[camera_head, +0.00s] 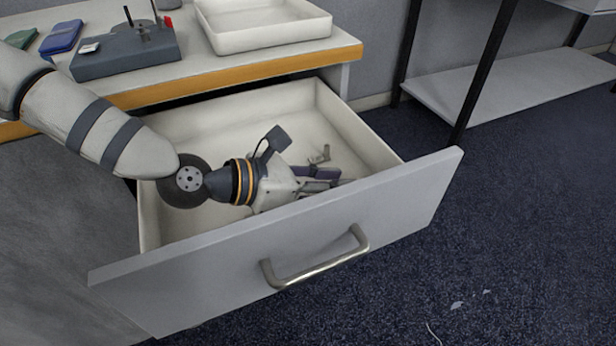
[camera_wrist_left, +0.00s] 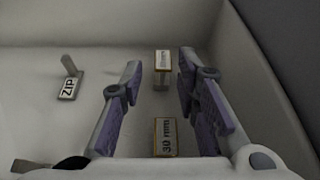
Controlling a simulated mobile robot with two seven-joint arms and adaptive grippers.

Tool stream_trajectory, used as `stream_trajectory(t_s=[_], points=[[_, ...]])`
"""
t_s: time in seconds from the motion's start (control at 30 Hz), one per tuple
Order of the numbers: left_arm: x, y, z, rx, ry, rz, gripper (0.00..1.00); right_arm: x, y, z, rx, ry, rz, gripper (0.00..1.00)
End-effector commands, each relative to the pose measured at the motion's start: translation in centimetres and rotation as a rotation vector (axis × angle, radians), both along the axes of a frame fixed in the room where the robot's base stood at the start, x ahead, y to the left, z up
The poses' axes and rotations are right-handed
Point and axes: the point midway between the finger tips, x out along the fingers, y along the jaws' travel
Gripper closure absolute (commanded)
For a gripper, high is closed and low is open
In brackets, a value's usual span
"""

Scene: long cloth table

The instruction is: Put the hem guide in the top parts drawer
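The open drawer (camera_head: 310,125) is pale inside, with a grey front and a metal handle. My left gripper (camera_head: 325,178) is down inside it, pointing right. In the left wrist view its purple-padded fingers (camera_wrist_left: 162,75) are apart. Between them lies a small piece marked "30 mm" (camera_wrist_left: 165,138), which looks like the hem guide; gaps show on both sides of it. A second labelled face (camera_wrist_left: 162,61) shows farther out between the fingertips; I cannot tell whether it is the same piece. My right gripper is not in view.
A metal piece marked "ZIP" (camera_wrist_left: 69,86) with an upright post lies left of the fingers on the drawer floor. On the tabletop are a white tray (camera_head: 265,42), a grey stand (camera_head: 125,52) and a blue item (camera_head: 63,37). Drawer walls surround my gripper.

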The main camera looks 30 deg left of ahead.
Motion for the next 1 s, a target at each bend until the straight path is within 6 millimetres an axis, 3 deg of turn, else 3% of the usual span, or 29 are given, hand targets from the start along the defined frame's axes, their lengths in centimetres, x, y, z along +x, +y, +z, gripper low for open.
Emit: stream_trajectory(t_s=[0.3, 0.6, 1.0], points=[[-4.0, 3.6, 2.9, -0.006, -0.006, 0.007, 0.71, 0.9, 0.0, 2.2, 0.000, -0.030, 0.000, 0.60], [-7.1, 6.2, 4.7, -0.004, -0.007, 0.006, 0.71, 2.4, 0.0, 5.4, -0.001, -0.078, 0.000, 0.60], [-7.9, 6.6, 4.2, -0.003, -0.001, -0.001, 0.71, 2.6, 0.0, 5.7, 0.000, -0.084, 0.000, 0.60]])
